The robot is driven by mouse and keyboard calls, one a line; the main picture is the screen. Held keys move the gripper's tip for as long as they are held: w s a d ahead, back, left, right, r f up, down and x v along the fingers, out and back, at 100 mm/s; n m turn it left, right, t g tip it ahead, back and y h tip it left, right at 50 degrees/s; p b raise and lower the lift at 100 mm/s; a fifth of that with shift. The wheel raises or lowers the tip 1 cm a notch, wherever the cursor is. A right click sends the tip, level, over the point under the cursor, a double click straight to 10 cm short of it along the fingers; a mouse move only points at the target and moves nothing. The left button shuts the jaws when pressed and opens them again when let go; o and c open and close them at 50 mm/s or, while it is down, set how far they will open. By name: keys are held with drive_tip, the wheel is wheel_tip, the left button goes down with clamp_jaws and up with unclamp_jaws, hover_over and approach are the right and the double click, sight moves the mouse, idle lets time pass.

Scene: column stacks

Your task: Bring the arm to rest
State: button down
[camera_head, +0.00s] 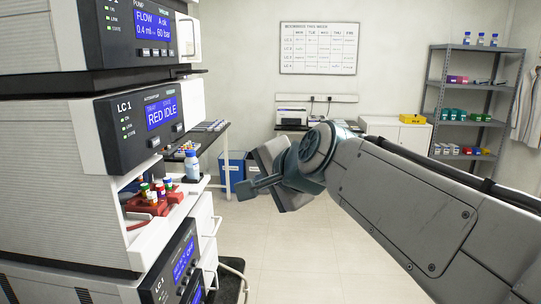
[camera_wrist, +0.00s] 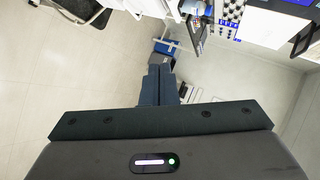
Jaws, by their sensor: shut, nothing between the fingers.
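My gripper (camera_head: 258,184) is in the middle of the head view, at the end of my raised grey arm. It points left towards the instrument stack and is clear of it in the picture. In the wrist view its two dark fingers (camera_wrist: 158,86) lie together, shut with nothing between them. The floor shows around the fingers. No object is held.
The LC 1 stack (camera_head: 60,150) fills the left side, with a red vial rack (camera_head: 150,205) in its open bay and a blue-capped bottle (camera_head: 192,165) beside it. Blue bins (camera_head: 232,170) stand behind my gripper. A shelf unit (camera_head: 470,100) stands back right. The central floor is clear.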

drive_tip(key=s+d+f+n+g+h, duration=0.3)
drive_tip(key=s+d+f, duration=0.5)
drive_tip(key=f, duration=0.4)
drive_tip(key=s+d+f+n+g+h, duration=0.3)
drive_tip(key=s+d+f+n, duration=0.3)
drive_tip(key=s+d+f, duration=0.3)
wheel_tip(320, 180, down, 4)
drive_tip(key=shift+r+g, duration=0.1)
drive_tip(key=shift+g, duration=0.5)
drive_tip(key=shift+a, duration=0.1)
